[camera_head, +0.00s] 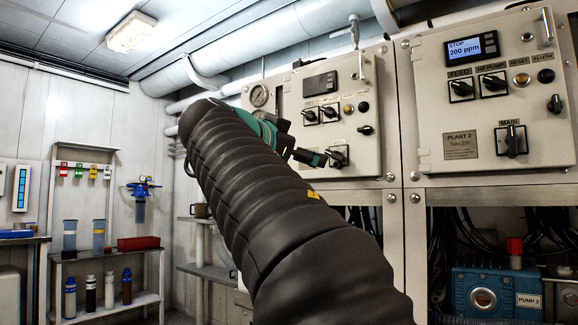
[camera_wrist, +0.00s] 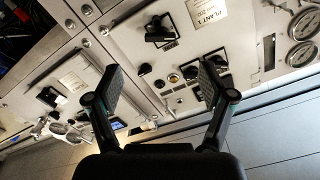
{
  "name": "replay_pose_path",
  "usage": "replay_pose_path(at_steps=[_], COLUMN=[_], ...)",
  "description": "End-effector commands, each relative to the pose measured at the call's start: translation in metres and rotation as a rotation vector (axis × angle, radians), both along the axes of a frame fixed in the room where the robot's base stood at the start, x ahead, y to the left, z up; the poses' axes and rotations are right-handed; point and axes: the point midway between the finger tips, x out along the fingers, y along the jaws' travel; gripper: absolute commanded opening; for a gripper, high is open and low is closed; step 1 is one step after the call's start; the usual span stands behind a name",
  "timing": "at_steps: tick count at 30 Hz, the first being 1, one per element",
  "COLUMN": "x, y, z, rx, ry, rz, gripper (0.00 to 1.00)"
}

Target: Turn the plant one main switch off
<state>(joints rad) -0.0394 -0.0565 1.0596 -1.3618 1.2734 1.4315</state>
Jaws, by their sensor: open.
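The plant one panel (camera_head: 376,160) is on the wall behind my arm. Its black main switch (camera_head: 340,156) sits low on the panel, and it also shows in the wrist view (camera_wrist: 157,32), near the PLANT 1 plate (camera_wrist: 207,14). My gripper (camera_head: 318,158) is open and close to the switch in the head view, its body partly hidden by my arm. In the wrist view my gripper (camera_wrist: 160,76) has its fingers apart, with nothing between them. The switch appears beyond the fingertips, and I see no contact. I cannot tell the switch's exact setting.
The plant two panel (camera_head: 467,152) is to the right, with a similar main switch (camera_head: 511,139) and a lit display (camera_head: 472,48). Gauges (camera_head: 259,96) and smaller knobs (camera_head: 364,130) are near my gripper. Blue pump 2 (camera_head: 497,294) is below right. Shelves with bottles (camera_head: 109,290) stand at left.

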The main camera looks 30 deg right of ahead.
Motion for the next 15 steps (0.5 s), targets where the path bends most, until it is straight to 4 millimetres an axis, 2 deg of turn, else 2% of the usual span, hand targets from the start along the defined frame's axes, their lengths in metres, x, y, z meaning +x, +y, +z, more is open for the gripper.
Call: replay_pose_path(at_steps=[8,15], x=[0.007,0.023], y=[-0.023,-0.061], z=[0.005,0.005], rx=[-0.004,-0.003], ry=[-0.019,-0.017], rz=[-0.014,-0.015], gripper=[0.81,0.81])
